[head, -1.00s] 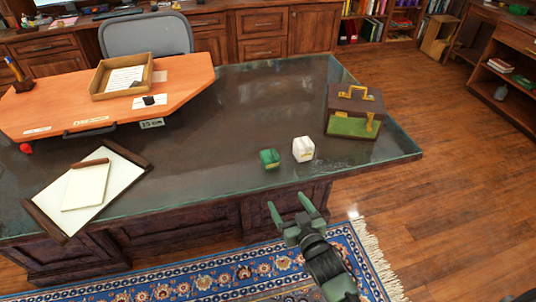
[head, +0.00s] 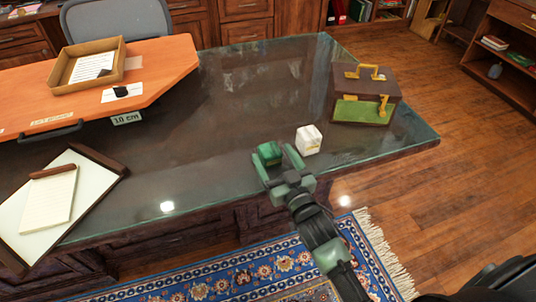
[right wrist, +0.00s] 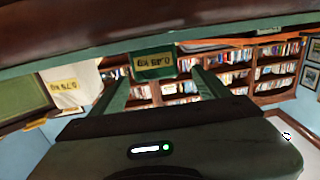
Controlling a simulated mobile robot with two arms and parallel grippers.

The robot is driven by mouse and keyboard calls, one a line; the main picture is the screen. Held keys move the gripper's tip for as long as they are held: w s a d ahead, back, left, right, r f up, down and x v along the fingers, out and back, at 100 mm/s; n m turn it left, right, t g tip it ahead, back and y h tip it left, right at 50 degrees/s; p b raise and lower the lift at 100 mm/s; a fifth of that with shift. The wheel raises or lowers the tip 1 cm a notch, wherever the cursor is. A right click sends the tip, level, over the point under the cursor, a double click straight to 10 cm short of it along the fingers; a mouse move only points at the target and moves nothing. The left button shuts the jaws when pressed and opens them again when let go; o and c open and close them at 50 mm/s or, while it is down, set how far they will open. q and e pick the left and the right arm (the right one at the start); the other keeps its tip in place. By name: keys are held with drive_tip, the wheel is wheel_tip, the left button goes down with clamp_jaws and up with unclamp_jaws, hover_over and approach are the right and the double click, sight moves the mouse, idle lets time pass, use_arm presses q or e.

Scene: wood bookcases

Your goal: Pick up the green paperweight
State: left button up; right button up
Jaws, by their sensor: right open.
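The green paperweight (head: 269,152), a small dark green cube, stands near the front edge of the glass-topped desk (head: 225,110). My right gripper (head: 275,157) is open and empty at the desk's front edge, its fingers reaching toward the paperweight from the near side. In the right wrist view, the paperweight (right wrist: 155,62) shows its gold label between the two fingertips (right wrist: 160,76); whether they touch it cannot be told. My left gripper is not in view.
A white cube (head: 309,140) stands close to the right of the paperweight. A brown and green case (head: 362,92) is behind it to the right. A clipboard-like tray (head: 85,185) with a notepad lies at left. An orange board (head: 165,62) carries a wooden tray (head: 63,78).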

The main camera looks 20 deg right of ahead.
sight(266, 143)
drive_tip(key=shift+w, duration=0.9)
drive_tip(key=w, duration=0.5)
drive_tip(key=shift+a+f, duration=0.2)
drive_tip(key=shift+f, duration=0.1)
drive_tip(key=shift+s, duration=0.1)
clamp_jaws()
drive_tip(key=shift+r, duration=0.1)
